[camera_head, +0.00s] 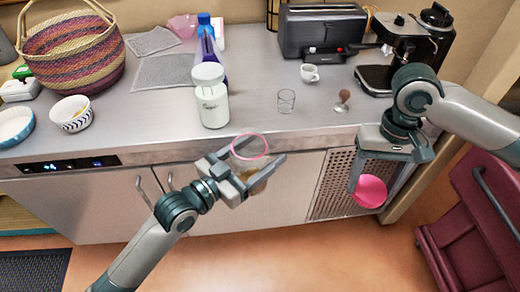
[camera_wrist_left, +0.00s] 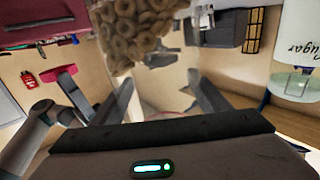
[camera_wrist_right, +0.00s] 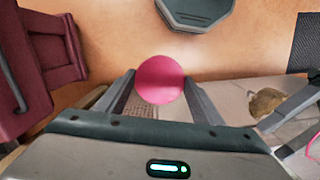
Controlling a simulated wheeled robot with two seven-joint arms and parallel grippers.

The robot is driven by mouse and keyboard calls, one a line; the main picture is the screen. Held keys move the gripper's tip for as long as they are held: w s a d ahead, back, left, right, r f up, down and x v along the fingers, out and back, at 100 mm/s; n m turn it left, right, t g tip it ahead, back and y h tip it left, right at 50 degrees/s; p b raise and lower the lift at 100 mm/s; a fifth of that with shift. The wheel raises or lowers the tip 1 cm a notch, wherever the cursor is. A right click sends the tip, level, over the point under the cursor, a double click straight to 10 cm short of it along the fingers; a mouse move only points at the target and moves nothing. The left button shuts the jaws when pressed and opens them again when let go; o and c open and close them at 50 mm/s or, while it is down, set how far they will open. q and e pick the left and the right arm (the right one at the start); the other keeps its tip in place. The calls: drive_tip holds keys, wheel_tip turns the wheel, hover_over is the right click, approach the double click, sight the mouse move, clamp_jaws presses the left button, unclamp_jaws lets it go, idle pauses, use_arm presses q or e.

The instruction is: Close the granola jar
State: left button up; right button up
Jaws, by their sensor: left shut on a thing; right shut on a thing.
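The granola jar (camera_head: 257,183) is clear with a pink rim and an open top, and hangs in front of the counter edge. My left gripper (camera_head: 256,158) is shut on its sides. In the left wrist view, ring-shaped cereal (camera_wrist_left: 135,30) shows inside the jar. The round pink lid (camera_head: 369,191) is held by my right gripper (camera_head: 372,186), to the right of the jar and slightly lower. The lid (camera_wrist_right: 160,80) also shows between the fingers in the right wrist view, with the jar (camera_wrist_right: 265,102) apart from it on the right.
On the counter (camera_head: 150,115) stand a white sugar jar (camera_head: 211,95), a small glass (camera_head: 286,101), a tamper (camera_head: 342,101), a cup (camera_head: 310,73), a toaster (camera_head: 322,30) and a coffee machine (camera_head: 400,45). A dark red cart (camera_head: 480,215) stands at the right.

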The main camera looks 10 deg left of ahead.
drive_tip(key=w+a+r+m, duration=0.2)
drive_tip(key=a+r, duration=0.1)
drive_tip(key=a, duration=0.4)
drive_tip(key=w+a+r+m, duration=0.1)
drive_tip(key=w+a+r, duration=0.25)
drive_tip(key=a, duration=0.25)
wheel_tip(320, 180, up, 9)
drive_tip(key=m, duration=0.4)
hover_over(249, 132)
drive_tip(key=s+d, duration=0.2)
drive_tip(key=s, duration=0.1)
drive_tip(key=shift+a+r+y, duration=0.1)
drive_tip(key=shift+a+y, duration=0.3)
drive_tip(key=shift+a, duration=0.3)
use_arm(q)
drive_tip(key=shift+r, duration=0.1)
use_arm(e)
drive_tip(key=shift+f, duration=2)
drive_tip(key=shift+s, duration=0.1)
drive_tip(key=shift+f, duration=0.85)
drive_tip(key=shift+f, duration=0.6)
